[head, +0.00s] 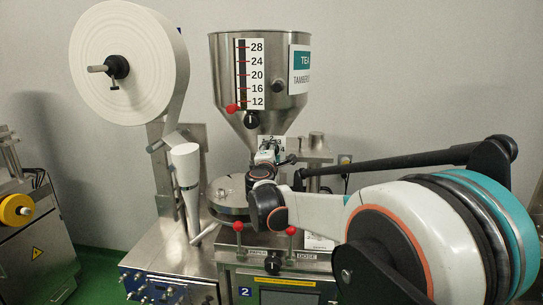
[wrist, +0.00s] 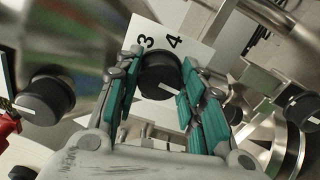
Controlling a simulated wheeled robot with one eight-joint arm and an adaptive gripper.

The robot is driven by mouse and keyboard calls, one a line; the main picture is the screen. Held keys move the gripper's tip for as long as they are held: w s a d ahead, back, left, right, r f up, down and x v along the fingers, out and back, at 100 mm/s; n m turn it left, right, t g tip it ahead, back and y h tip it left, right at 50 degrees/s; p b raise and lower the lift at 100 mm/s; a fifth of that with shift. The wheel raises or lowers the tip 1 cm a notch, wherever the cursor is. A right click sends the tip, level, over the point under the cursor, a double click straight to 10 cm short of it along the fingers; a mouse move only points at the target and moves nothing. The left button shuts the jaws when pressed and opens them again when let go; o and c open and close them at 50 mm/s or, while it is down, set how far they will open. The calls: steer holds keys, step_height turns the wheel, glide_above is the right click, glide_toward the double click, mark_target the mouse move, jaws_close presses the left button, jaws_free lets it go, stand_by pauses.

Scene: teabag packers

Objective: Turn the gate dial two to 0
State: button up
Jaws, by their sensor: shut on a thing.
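The gate dial two is a black round knob (wrist: 158,72) in the wrist view. A short white line shows on it, towards the lower right. Its white number plate (wrist: 193,45) lies behind it, with 3 and 4 readable; the 0 is not in sight there. My gripper (wrist: 161,62) has its teal-padded fingers on both sides of the knob and is shut on it. In the head view my gripper (head: 267,158) is just under the hopper at the number plate (head: 268,139), and the knob itself is hidden. I cannot tell which number the dial points to.
The steel hopper (head: 231,117) with its level scale stands above the dial. A white paper roll (head: 150,50) is at upper left. Red-tipped levers (head: 291,231) and a lower black knob (head: 272,264) are below. Another black knob (wrist: 45,98) is left in the wrist view.

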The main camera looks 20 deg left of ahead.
steer(key=shift+n, duration=0.6)
steer(key=o, duration=1)
steer(key=shift+a, duration=0.1)
steer(key=shift+o, duration=0.2)
steer(key=shift+s, duration=0.1)
steer(key=v, duration=1.2)
steer(key=shift+f, duration=0.15)
